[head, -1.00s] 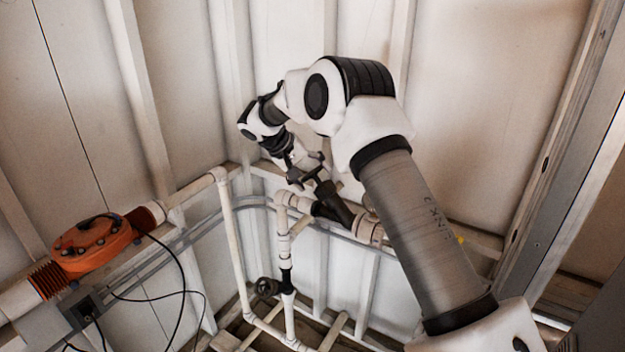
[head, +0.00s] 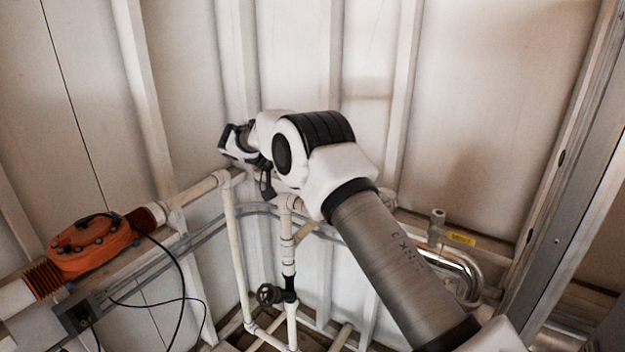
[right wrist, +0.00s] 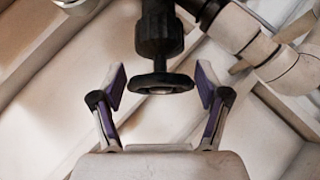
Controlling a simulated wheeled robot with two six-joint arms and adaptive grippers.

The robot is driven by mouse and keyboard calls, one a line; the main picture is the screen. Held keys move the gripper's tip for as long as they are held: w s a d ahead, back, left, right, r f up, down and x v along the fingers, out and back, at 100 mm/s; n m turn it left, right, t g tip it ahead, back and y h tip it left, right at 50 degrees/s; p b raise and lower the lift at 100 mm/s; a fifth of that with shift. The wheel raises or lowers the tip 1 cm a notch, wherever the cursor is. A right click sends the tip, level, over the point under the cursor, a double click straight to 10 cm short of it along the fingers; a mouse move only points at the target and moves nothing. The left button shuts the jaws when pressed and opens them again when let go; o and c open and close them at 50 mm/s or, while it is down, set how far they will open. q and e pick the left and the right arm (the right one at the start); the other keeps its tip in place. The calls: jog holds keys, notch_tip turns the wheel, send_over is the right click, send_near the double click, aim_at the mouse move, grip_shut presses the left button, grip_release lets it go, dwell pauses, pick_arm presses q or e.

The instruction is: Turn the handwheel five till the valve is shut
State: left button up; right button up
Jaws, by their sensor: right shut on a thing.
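A black handwheel (right wrist: 160,84) on a black valve body (right wrist: 158,30) hangs between the fingers in the right wrist view. In the head view my right arm hides this wheel and most of the gripper. No number is legible on the wheel, so I cannot confirm it is handwheel five. A second dark handwheel (head: 268,294) sits lower on a vertical white pipe, apart from the arm. My left gripper is not in view.
White pipes (head: 232,240) run along the corner walls. An orange flanged housing (head: 95,246) with loose black cables (head: 183,290) stands at the left. A shiny bent pipe (head: 466,272) lies right of my arm. Wall ribs and panels close in behind.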

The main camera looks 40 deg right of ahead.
jog(key=shift+w+d+r, duration=0.1)
jog(key=shift+d+r, duration=0.05)
jog(key=shift+r, duration=0.25)
jog(key=o, duration=1.1)
jog(key=shift+o, duration=0.3)
jog(key=shift+d+f, duration=0.3)
jog(key=shift+f, duration=0.05)
jog(key=shift+w+a+r, duration=0.1)
jog(key=shift+a+r, duration=0.05)
jog(key=shift+a, duration=0.15)
jog(key=v, duration=1.1)
jog(key=shift+a, duration=0.2)
